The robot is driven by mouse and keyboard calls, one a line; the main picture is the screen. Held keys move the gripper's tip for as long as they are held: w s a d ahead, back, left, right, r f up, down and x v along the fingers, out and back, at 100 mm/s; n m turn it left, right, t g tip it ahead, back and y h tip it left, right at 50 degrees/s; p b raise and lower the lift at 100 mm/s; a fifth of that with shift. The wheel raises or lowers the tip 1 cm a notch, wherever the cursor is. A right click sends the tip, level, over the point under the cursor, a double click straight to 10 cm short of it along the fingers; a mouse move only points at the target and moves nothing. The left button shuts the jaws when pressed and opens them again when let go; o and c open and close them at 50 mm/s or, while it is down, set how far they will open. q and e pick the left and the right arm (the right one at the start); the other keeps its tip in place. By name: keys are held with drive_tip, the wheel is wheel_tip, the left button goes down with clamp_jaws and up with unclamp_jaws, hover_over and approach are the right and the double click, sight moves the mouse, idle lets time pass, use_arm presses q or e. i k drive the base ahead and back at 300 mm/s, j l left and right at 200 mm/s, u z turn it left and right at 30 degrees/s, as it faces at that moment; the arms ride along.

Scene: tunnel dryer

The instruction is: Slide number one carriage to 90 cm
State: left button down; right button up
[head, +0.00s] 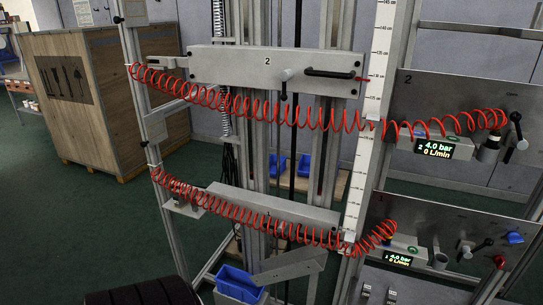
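The number one carriage (262,205) is the lower grey bar across the vertical rails, well below the grey carriage marked 2 (215,62). A coiled red hose runs along its front and partly hides it. A white vertical scale (368,150) with cm marks stands to the right of the rails. Its upper marks read about 125 to 145 cm; the marks beside the lower carriage are too small to read. The upper carriage has a black bar handle (330,73) and a grey clamp lever (286,82).
Two panels at the right carry displays reading 4.0 bar, the upper (434,146) and the lower (397,259). A blue bin (238,283) stands below the lower carriage. A wooden crate (95,105) stands at the left. Green floor between crate and frame is clear.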

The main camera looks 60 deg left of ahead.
sight(297, 213)
drive_tip(key=u, duration=1.95)
